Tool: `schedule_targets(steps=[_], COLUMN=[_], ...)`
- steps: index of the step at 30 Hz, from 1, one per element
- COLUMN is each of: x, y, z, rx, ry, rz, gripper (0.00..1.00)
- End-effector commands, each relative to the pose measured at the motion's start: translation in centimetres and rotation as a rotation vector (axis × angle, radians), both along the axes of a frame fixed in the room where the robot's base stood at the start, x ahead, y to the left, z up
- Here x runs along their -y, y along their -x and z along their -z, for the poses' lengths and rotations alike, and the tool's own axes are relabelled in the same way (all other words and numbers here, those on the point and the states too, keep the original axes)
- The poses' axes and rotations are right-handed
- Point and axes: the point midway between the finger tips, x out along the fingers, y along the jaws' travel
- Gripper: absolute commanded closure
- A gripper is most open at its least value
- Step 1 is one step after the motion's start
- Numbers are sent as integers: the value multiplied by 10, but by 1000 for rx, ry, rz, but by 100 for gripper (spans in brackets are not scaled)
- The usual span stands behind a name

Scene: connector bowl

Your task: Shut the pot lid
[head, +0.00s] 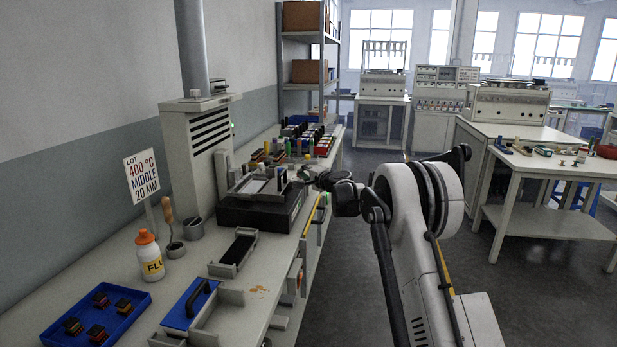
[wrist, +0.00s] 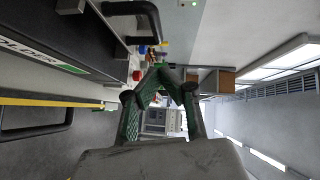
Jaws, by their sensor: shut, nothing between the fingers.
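A black box-shaped unit (head: 262,210) with a pale framed top (head: 260,184) stands on the left bench and looks like the pot. I cannot clearly tell its lid from the parts on top. In the wrist view, a dark box side with partly cut-off lettering (wrist: 40,52) lies at the left, and a black bar handle (wrist: 135,10) shows at the top. My gripper (head: 312,177) is small and dark in the head view, just right of the unit's top. In the wrist view its green-padded fingers (wrist: 160,72) come together, shut and empty.
A blue tray of small blocks (head: 98,313), a bottle (head: 149,257), a blue piece with a black handle (head: 190,305) and a dark holder (head: 236,250) are on the near bench. Coloured parts (head: 308,137) crowd behind. The aisle at right is clear.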

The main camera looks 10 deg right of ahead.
Motion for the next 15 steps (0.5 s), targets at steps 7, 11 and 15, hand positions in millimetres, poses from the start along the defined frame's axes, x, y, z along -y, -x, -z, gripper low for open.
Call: schedule_targets(steps=[7,11,15], x=[-19,-33,-42], y=[-31,-37,-41], z=[6,9,11], rx=[-1,0,0], ry=[-1,1,0], rz=[-3,-1,-1], gripper=[100,100,100])
